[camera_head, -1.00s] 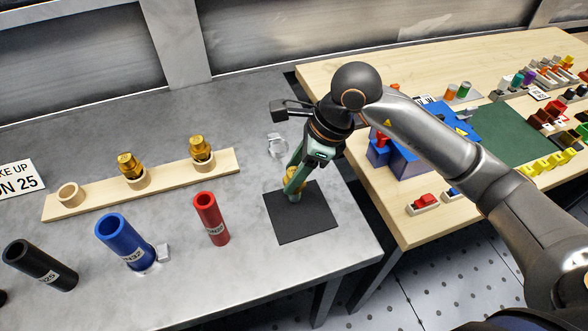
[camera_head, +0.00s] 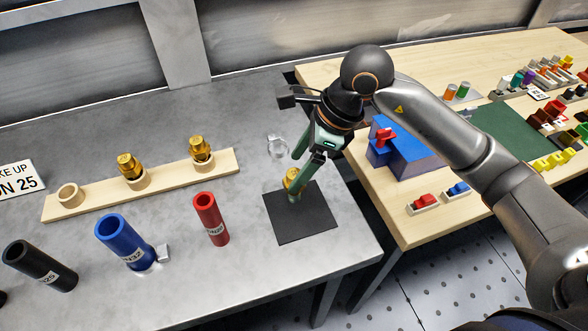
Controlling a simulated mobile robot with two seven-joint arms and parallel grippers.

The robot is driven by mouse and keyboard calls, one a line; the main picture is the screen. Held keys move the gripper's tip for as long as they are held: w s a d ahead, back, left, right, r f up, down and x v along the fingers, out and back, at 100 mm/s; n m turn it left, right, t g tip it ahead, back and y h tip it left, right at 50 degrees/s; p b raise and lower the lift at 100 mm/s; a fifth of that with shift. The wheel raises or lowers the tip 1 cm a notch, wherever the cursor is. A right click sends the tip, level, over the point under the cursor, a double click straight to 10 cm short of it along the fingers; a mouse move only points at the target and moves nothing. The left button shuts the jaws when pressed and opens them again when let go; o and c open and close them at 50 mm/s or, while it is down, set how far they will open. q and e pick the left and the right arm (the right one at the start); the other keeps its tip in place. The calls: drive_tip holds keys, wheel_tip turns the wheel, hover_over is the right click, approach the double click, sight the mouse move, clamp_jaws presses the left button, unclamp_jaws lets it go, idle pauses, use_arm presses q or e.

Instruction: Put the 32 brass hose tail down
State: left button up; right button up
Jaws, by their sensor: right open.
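A brass hose tail (camera_head: 292,183) stands on the black square mat (camera_head: 302,222), partly hidden by a finger of my right gripper (camera_head: 297,172). The gripper is open, with its green fingers apart around or just above the brass piece. I cannot tell whether a finger still touches it. Two other brass hose tails, one at the middle (camera_head: 129,164) and one at the right (camera_head: 201,149), stand in rings on the wooden rack (camera_head: 98,197). My left gripper is not in view.
The rack's left ring (camera_head: 70,194) is empty. Red (camera_head: 211,218), blue (camera_head: 124,241) and black (camera_head: 40,265) hoses stand in front of the rack. A clear clip (camera_head: 278,146) lies behind the mat. A wooden table (camera_head: 420,220) with blue blocks is at the right.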

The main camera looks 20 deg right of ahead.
drive_tip(key=v, duration=0.9)
drive_tip(key=shift+r, duration=0.15)
